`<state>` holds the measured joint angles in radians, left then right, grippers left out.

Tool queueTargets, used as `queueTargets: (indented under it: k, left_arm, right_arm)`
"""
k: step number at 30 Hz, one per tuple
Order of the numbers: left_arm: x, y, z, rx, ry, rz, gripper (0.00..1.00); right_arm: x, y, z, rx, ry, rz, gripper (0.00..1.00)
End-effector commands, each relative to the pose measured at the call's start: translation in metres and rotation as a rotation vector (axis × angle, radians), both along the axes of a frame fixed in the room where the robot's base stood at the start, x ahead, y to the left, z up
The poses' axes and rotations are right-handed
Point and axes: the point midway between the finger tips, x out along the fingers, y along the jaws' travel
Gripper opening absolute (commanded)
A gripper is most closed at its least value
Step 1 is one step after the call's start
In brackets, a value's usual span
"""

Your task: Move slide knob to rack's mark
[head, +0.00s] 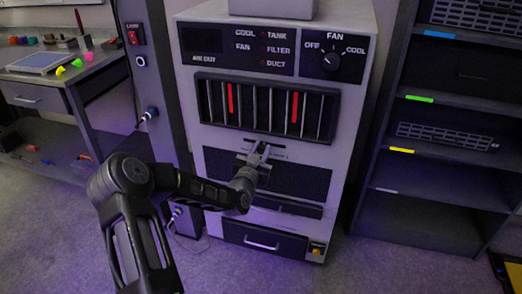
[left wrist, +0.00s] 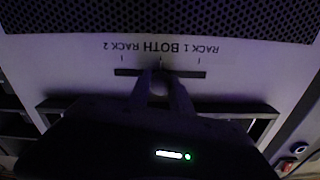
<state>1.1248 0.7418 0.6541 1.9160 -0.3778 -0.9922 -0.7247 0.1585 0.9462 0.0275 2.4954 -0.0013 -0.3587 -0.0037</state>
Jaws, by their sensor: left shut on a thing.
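My left gripper (head: 257,157) reaches the front of the grey cabinet (head: 360,40), just below the louvred vent. In the left wrist view the picture is upside down, and my left gripper (left wrist: 159,82) is shut on the slide knob (left wrist: 158,71), which is mostly hidden between the fingers. The knob sits in a dark horizontal slot (left wrist: 126,72), about at the middle of its length. Printed labels read RACK 1 (left wrist: 203,49) at the right, BOTH (left wrist: 160,47) in the middle and RACK 2 (left wrist: 121,46) at the left. The knob is about level with the BOTH mark. My right gripper is not in view.
The louvred vent (head: 264,108) has two red strips. A fan dial (head: 331,62) is above it and a drawer (head: 262,239) is below. A shelf rack (head: 440,105) stands at the right and a workbench (head: 85,75) at the left. A red lamp switch (head: 134,37) is on a post.

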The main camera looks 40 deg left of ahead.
Motion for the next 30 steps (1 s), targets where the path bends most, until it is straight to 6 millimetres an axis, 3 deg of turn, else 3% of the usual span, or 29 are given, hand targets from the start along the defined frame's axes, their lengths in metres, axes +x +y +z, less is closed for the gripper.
queueTargets:
  k: [8, 21, 30]
  left_arm:
    - [0.001, -0.002, -0.001, 0.000, 0.000, -0.002, 0.00]
    - [0.020, -0.058, -0.003, -0.001, 0.000, -0.006, 0.00]
    - [0.021, -0.063, -0.001, -0.003, 0.002, -0.005, 0.00]
  right_arm:
    - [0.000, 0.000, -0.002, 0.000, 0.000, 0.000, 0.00]
    - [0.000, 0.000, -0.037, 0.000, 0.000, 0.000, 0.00]
    - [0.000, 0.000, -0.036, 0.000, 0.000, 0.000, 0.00]
